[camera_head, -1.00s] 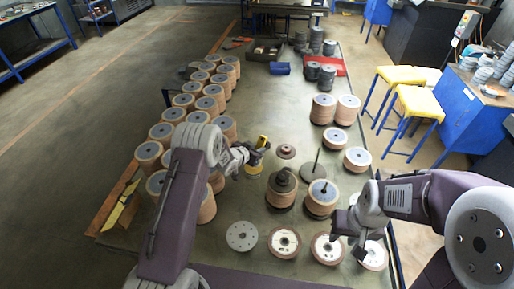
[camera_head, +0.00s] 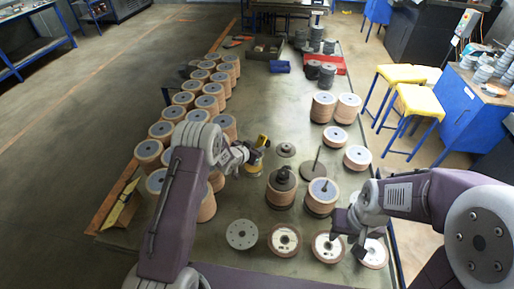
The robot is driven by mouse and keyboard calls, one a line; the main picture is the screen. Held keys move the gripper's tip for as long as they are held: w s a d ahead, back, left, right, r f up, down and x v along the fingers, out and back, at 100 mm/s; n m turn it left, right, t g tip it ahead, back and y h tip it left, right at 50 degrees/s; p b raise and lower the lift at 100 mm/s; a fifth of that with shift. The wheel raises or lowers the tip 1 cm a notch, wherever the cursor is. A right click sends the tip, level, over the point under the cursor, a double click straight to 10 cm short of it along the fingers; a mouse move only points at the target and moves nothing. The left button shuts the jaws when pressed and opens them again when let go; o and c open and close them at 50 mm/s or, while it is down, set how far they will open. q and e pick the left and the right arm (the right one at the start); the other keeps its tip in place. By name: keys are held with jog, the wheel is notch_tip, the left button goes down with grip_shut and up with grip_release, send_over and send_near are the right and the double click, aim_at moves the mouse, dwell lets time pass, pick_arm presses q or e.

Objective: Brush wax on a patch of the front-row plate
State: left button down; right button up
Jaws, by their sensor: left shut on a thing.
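A front row of round plates lies near the table's front edge: a pale grey plate (camera_head: 241,234), a plate with a white face and brown rim (camera_head: 284,240), a similar plate (camera_head: 326,248) and another one (camera_head: 376,257) at the right. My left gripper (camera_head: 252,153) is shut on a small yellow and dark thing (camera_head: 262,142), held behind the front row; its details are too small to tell. My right gripper (camera_head: 347,243) hangs over the two right plates, its dark fingers apart, and partly hides them. I cannot make out a wax brush.
Stacks of brown discs (camera_head: 207,105) fill the table's left side. Further stacks (camera_head: 281,190) stand behind the front row, one with an upright rod (camera_head: 323,186).

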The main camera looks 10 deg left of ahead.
aim_at(262, 136)
pick_arm(q)
jog(key=shift+s+f+b, duration=0.1)
jog(key=shift+f+b, duration=0.4)
jog(key=shift+f, duration=0.05)
dwell(1.4)
jog(key=shift+r, duration=0.1)
notch_tip(262, 136, up, 7)
jog(key=p, duration=0.5)
dwell(0.5)
